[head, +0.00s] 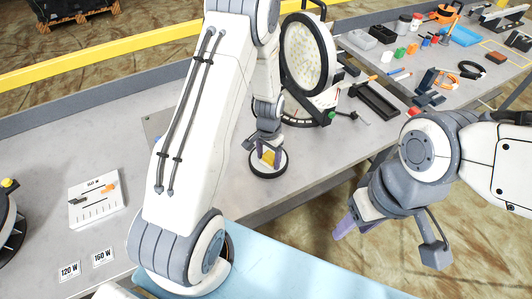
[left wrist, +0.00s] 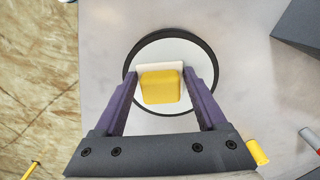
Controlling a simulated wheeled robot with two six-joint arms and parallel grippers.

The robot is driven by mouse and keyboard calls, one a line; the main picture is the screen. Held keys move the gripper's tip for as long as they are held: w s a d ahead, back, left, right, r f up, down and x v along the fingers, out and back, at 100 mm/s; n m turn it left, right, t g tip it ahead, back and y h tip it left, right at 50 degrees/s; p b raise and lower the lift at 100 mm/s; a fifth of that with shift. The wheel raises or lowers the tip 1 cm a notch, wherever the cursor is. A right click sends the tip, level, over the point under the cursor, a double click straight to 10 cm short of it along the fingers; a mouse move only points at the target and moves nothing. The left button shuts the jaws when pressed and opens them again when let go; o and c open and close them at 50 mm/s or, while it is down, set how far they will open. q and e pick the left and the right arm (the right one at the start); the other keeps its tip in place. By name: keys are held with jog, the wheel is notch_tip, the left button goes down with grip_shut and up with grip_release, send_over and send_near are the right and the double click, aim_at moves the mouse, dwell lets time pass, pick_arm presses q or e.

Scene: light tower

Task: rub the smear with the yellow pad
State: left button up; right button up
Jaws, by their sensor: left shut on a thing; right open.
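The yellow pad (head: 267,157) is between the fingers of my left gripper (head: 266,152), which is shut on it. In the left wrist view the yellow pad (left wrist: 160,87) has a white layer at its edge and lies over the middle of a round pale disc with a black rim (left wrist: 165,47). The disc (head: 268,174) lies flat on the grey table. I cannot tell whether the pad touches it. No smear shows; the pad and fingers cover part of the disc. My right gripper (head: 348,226) is open and empty, right of the table's edge.
A large round lamp (head: 308,55) stands just behind the disc. A black tray (head: 375,101) lies to its right. A printed card (head: 96,197) and small 120 W and 160 W labels lie at left. Tools and small parts fill the far right table. A light blue surface (head: 290,270) is in front.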

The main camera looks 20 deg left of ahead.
pick_arm(q)
jog(key=shift+s+d, duration=0.75)
jog(key=shift+d, duration=0.1)
jog(key=shift+w+a, duration=1.3)
jog(key=shift+a, duration=0.25)
jog(key=shift+w+a, duration=1.1)
jog(key=shift+a, duration=0.35)
